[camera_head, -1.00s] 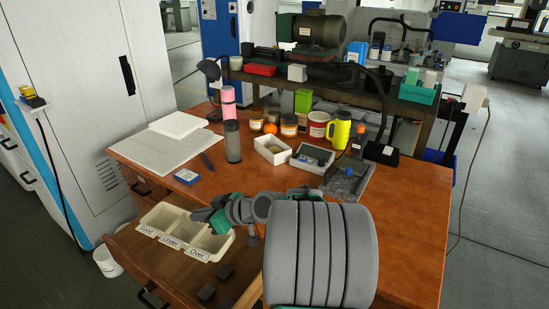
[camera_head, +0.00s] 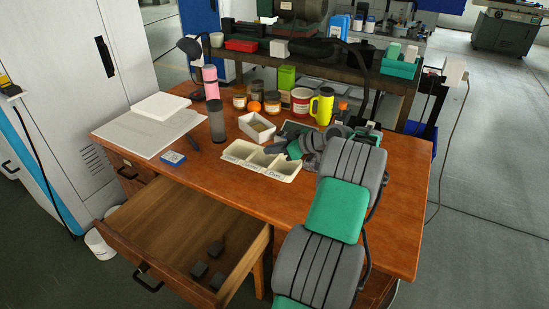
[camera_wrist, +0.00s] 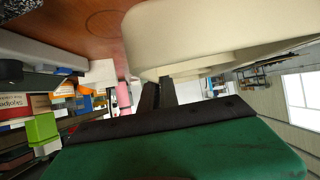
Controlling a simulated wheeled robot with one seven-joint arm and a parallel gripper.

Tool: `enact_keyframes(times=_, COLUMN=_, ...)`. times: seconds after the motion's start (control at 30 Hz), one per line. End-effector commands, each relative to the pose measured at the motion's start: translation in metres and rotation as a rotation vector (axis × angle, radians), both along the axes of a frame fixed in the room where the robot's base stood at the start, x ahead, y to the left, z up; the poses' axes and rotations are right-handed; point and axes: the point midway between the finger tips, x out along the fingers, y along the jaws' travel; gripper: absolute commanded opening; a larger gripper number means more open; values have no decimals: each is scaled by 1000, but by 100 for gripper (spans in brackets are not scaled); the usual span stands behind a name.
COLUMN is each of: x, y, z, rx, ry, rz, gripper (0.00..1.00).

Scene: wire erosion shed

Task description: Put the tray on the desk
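The tray (camera_head: 240,158) is cream, with several labelled compartments. It is over the front middle of the desk (camera_head: 330,215), near the white box; I cannot tell whether it rests on the top or hangs slightly above it. My gripper (camera_head: 294,149) is at the tray's right rear side in the head view. In the wrist view the tray (camera_wrist: 190,30) fills the upper right, and the dark fingers of my gripper (camera_wrist: 158,92) are close together at its rim, seemingly pinching it. The fingertips are partly hidden by the tray.
The open drawer (camera_head: 165,215) holds several dark blocks (camera_head: 207,262). The desk's right front is clear.

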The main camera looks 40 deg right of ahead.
Motion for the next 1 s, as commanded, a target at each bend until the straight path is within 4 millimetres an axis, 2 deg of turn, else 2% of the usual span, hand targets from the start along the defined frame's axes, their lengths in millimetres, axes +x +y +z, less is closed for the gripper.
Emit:
enact_keyframes(times=0.03, x=3, y=-8, z=-11, rx=2, ry=-1, rz=0, gripper=0)
enact_keyframes(times=0.13, x=7, y=-20, z=-24, rx=-1, ry=-1, rz=0, gripper=0)
enact_keyframes(times=0.27, x=9, y=-27, z=-33, rx=-2, ry=-3, rz=0, gripper=0)
enact_keyframes(times=0.43, x=10, y=-27, z=-60, rx=2, ry=-1, rz=0, gripper=0)
enact_keyframes(times=0.8, x=10, y=-28, z=-70, rx=-2, ry=-3, rz=0, gripper=0)
enact_keyframes(times=0.83, x=10, y=-28, z=-69, rx=-1, ry=-1, rz=0, gripper=6)
enact_keyframes(times=1.0, x=9, y=-28, z=-68, rx=-1, ry=-1, rz=0, gripper=20)
